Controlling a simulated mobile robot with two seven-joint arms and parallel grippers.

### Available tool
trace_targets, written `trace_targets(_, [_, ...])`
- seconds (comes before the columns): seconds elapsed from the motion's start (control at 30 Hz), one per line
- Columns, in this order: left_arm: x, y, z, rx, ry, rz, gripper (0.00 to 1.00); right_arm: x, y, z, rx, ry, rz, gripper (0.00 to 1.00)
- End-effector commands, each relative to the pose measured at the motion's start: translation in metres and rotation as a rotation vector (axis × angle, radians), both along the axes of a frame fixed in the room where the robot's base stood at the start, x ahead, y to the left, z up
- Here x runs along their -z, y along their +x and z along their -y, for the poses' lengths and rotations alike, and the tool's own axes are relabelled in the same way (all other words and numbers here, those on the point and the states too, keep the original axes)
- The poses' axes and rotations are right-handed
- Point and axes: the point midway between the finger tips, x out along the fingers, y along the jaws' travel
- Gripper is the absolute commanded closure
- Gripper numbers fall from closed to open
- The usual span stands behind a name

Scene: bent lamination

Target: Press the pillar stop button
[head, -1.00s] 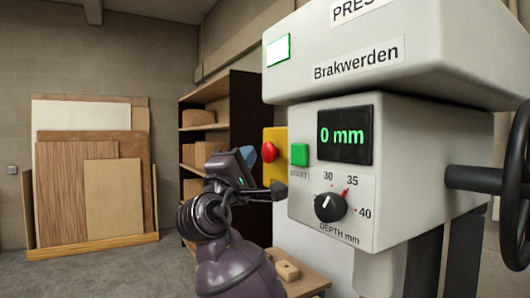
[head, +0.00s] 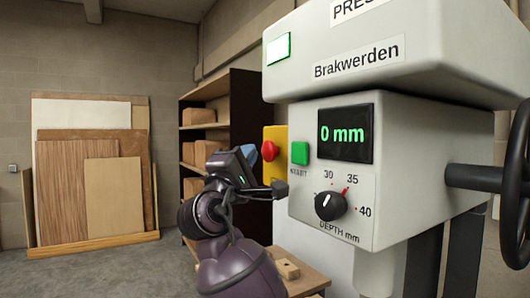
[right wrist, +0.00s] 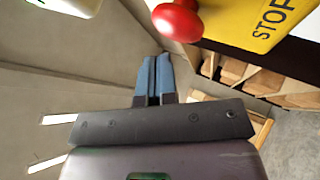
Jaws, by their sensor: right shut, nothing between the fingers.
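The red stop button (head: 269,151) sits on a yellow plate (head: 275,136) at the left side of the press. In the right wrist view the red button (right wrist: 178,20) stands out from the yellow plate (right wrist: 250,20) marked STOP, at the top. My right gripper (head: 249,153) is just left of the button in the head view. In the right wrist view its blue fingertips (right wrist: 153,75) are together and empty, pointing up the picture, below and left of the button. A gap shows between them and the button there. My left gripper is not in view.
The press (head: 415,140) fills the right side, with a green start button (head: 299,153), a 0 mm display (head: 345,134), a depth knob (head: 330,206) and a handwheel (head: 515,185). Wood boards (head: 90,170) lean at the left wall.

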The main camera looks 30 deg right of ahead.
Motion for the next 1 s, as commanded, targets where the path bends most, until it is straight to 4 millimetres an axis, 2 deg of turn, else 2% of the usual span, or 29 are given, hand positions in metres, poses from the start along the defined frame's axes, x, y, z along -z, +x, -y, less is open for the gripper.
trace_targets(1.0, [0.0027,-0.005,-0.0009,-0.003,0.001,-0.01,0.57,0.0001,0.0,0.0001,0.0,0.0,0.0,1.0])
